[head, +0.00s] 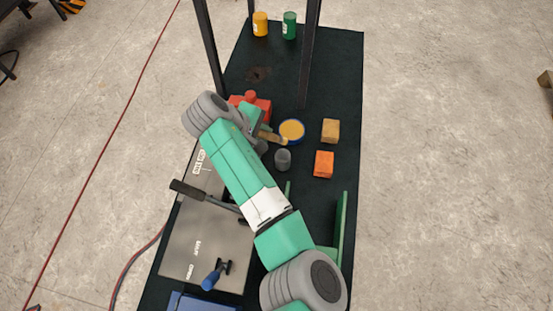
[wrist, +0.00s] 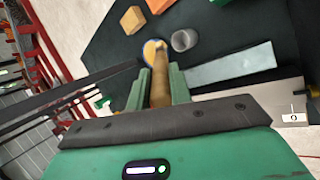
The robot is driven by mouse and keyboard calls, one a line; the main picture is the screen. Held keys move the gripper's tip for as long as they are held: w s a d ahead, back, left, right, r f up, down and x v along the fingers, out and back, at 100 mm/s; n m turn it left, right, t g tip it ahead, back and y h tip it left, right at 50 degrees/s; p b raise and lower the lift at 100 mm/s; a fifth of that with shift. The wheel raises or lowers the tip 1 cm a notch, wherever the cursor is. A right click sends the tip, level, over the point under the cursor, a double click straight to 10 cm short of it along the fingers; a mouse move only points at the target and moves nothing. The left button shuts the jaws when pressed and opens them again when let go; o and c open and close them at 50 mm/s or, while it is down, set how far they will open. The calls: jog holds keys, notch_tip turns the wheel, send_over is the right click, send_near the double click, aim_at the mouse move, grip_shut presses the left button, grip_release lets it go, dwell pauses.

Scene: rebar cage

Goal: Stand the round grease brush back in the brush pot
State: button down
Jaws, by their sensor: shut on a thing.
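My gripper (wrist: 161,78) is shut on the round grease brush (wrist: 160,88), a brown wooden stick held between its two green fingers. In the head view the brush (head: 270,137) lies nearly level, its free end pointing right and overlapping the edge of a tin. My gripper partly hides its other end. The grey cup-like brush pot (head: 283,160) stands on the dark mat, just below and right of the brush in the picture. It also shows in the wrist view (wrist: 185,40), right of the brush's far end. The pot is apart from the brush.
A blue-rimmed tin of yellow grease (head: 292,130) stands beside the pot. A tan block (head: 331,130) and an orange block (head: 324,164) are to the right. A red container (head: 263,104) is behind my gripper. Dark uprights (head: 308,60) rise behind; a grey panel (head: 205,240) lies left.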

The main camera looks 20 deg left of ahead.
notch_tip(320, 180, down, 9)
jog(key=shift+b, duration=0.35)
dwell(0.4)
jog(key=shift+f, duration=0.15)
jog(key=c, duration=1.3)
grip_release()
jog(key=shift+o, duration=0.2)
jog(key=p+v, duration=0.1)
jog(key=v, duration=1.2)
jog(key=shift+w+r, duration=0.2)
jog(key=shift+r, duration=0.05)
jog(key=shift+d, duration=0.1)
